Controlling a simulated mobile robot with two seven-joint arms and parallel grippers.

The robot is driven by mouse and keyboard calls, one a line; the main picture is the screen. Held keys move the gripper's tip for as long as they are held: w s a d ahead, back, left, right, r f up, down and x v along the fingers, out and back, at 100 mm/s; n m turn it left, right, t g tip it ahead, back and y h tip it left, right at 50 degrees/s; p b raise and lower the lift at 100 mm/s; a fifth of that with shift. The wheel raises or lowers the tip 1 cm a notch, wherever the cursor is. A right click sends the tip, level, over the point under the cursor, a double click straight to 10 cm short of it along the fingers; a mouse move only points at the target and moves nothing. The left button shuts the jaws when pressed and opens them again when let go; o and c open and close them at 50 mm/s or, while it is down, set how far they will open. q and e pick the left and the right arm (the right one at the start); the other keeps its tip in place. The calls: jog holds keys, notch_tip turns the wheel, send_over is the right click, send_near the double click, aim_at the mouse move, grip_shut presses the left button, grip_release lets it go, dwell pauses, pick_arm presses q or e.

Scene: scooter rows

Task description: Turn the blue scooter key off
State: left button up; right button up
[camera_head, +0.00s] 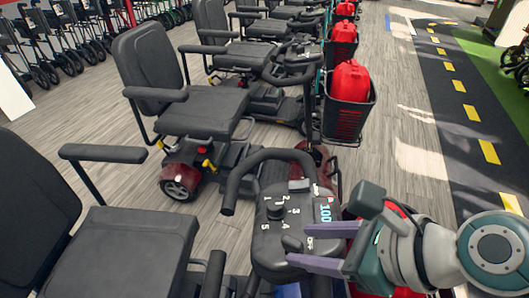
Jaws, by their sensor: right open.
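The nearest scooter's grey console (270,240) is at the lower middle. A small dark knob (291,243), which looks like the key, sits low on the console beside an "OFF" label. Some blue bodywork (287,291) shows below the console; most of this scooter's body is out of frame. My right gripper (301,246) comes in from the right, open, with its purple fingers around or just above the knob. I cannot tell whether they touch it. My left gripper is not in view.
Black handlebars (268,155) curve around the console. A black seat (93,250) is at lower left. More scooters line up beyond. A dark marked lane (455,110) runs along the right.

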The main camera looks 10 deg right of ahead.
aim_at(298, 243)
jog(key=shift+b+x, duration=0.4)
jog(key=shift+x, duration=1.35)
jog(key=shift+c, duration=0.2)
grip_shut()
